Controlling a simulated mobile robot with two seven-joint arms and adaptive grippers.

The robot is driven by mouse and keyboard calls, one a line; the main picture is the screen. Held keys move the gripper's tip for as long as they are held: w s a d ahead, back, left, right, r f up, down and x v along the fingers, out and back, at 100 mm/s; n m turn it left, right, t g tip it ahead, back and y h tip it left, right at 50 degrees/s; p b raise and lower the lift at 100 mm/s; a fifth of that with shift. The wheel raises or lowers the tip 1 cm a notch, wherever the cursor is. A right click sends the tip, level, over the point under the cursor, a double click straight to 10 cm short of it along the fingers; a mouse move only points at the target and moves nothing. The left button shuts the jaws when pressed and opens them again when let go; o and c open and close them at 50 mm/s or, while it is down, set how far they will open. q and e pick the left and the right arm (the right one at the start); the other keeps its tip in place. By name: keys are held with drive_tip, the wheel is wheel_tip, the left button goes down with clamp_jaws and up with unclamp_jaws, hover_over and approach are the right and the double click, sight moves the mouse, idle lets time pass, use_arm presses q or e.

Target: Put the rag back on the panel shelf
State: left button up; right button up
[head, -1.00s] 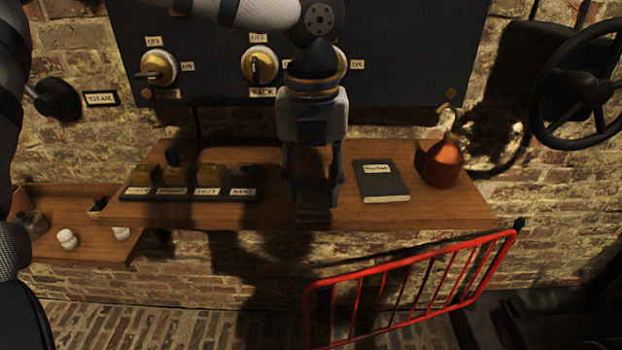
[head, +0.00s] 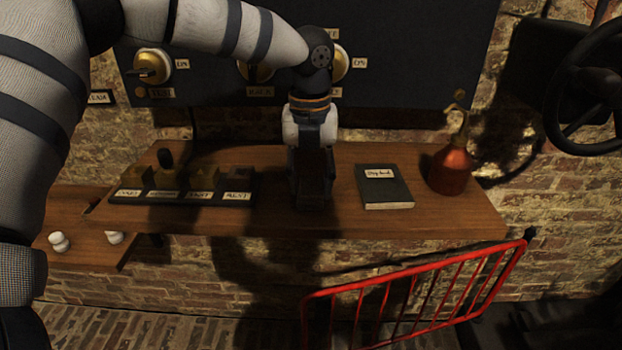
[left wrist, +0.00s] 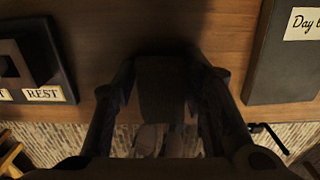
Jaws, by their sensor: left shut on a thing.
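My left gripper (head: 311,192) comes down over the middle of the wooden panel shelf (head: 285,222). In the left wrist view, the gripper (left wrist: 165,105) is shut on a dark, flat piece, which I take to be the rag (left wrist: 162,88). It hangs between the two fingers and is in deep shadow, so its folds and colour are hard to tell. I cannot tell whether it touches the shelf. In the head view the gripper and its shadow mostly hide it. My right gripper is not in view.
A block of labelled switches (head: 185,188) stands left of the gripper. A dark book (head: 385,187) lies to its right, then a red oil can (head: 450,168). The dark panel (head: 420,60) is behind. A red railing (head: 415,295) stands in front, below the shelf.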

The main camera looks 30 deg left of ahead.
sight(310, 180)
use_arm(q)
drive_tip(key=o, duration=1)
wheel_tip(310, 180, up, 12)
drive_tip(key=shift+s+r, duration=0.1)
